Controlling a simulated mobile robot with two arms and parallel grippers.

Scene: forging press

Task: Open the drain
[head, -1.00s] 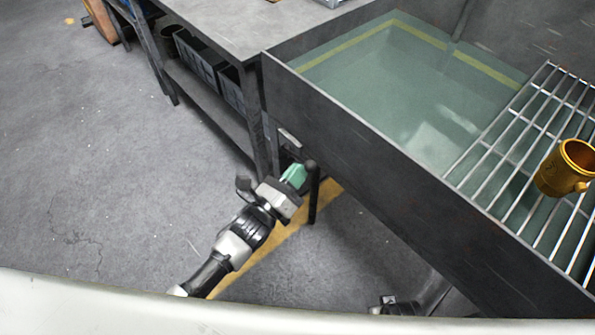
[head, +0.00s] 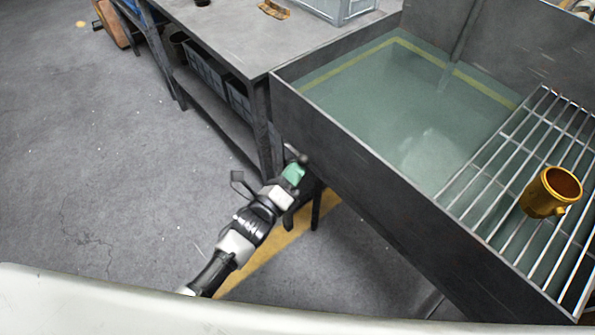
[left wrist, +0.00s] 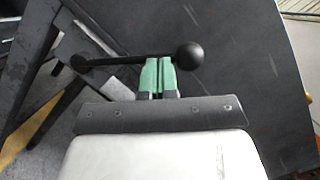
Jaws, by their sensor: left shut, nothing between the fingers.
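A tank (head: 375,165) of greenish water stands at the right in the head view. A black lever with a ball knob (head: 303,158), likely the drain handle, is at its lower left corner. In the left wrist view the lever (left wrist: 120,60) runs across, with a large ball (left wrist: 188,57) at its right end. My left gripper (head: 294,172), with green fingers, is at the lever. Its fingers (left wrist: 158,72) are shut with nothing between them, their tips right at the rod beside the ball. I cannot tell whether they touch it. My right gripper is out of view.
A wire rack (head: 490,195) lies over the tank's near right part with a brass cup (head: 551,192) on it. A workbench (head: 225,40) with bins on its lower shelf adjoins the tank's left. The floor (head: 110,160) at the left is clear.

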